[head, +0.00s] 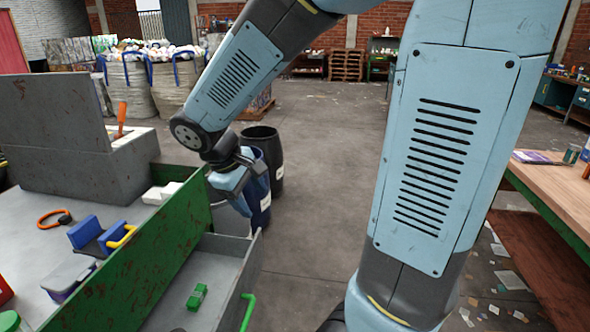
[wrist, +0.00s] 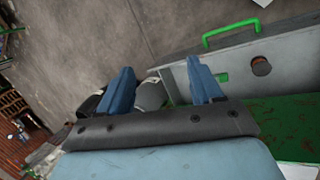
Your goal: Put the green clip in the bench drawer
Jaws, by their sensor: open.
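The green clip (head: 197,296) lies on the floor of the open grey bench drawer (head: 246,278), near its front in the head view. The drawer is pulled out from the green bench side and has a green handle (head: 248,313), which also shows in the wrist view (wrist: 232,33). My gripper (head: 246,188) is open and empty, near the drawer's far end and apart from the clip. In the wrist view its two blue fingers (wrist: 160,85) are spread wide with nothing held between them.
The bench top holds an orange ring (head: 54,218), blue blocks with a yellow handle (head: 121,237) and white blocks (head: 161,193). A wooden table (head: 565,195) is at right; the floor between is open.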

